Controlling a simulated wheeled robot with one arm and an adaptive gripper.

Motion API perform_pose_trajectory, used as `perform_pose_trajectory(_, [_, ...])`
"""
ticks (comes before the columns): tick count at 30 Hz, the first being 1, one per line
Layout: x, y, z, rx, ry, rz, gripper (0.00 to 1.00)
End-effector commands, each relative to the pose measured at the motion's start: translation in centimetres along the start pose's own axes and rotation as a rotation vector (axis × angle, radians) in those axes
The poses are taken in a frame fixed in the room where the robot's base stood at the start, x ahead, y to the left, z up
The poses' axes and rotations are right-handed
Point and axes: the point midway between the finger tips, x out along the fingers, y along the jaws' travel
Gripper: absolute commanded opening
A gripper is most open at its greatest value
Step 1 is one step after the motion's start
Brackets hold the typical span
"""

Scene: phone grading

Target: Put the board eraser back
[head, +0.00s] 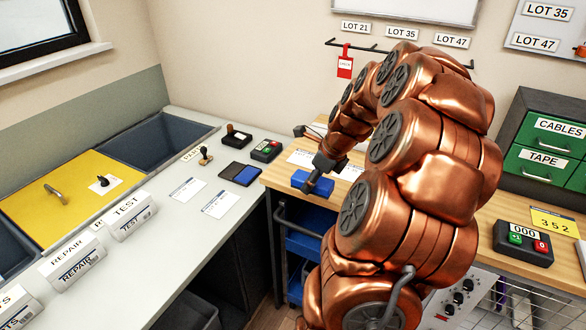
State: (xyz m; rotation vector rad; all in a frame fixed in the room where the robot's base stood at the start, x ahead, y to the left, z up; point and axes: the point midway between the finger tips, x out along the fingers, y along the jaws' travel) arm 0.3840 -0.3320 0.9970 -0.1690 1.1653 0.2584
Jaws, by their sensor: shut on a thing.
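My gripper (309,186) reaches down at the left end of the wooden bench (280,181), below the middle of the view. Its dark fingers are shut on a blue block (325,187), which appears to be the board eraser. The fingers cover part of the block. I cannot tell whether the block rests on the bench or is slightly above it. A whiteboard (420,8) shows on the back wall at the top, cut off by the frame edge.
A stamp (206,156), a blue-and-black pad (240,174) and cards (220,204) lie on the grey counter to the left. A hook rail (370,47) with a red tag (345,65) is on the wall. A counter box (523,243) and green drawers (545,140) stand right.

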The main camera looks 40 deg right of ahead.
Motion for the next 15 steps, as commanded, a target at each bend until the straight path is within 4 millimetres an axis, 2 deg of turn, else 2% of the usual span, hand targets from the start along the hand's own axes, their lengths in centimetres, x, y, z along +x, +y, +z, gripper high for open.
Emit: perform_pose_trajectory(15, [3.0, -4.9, 5.6, -0.002, 0.001, 0.001, 0.21])
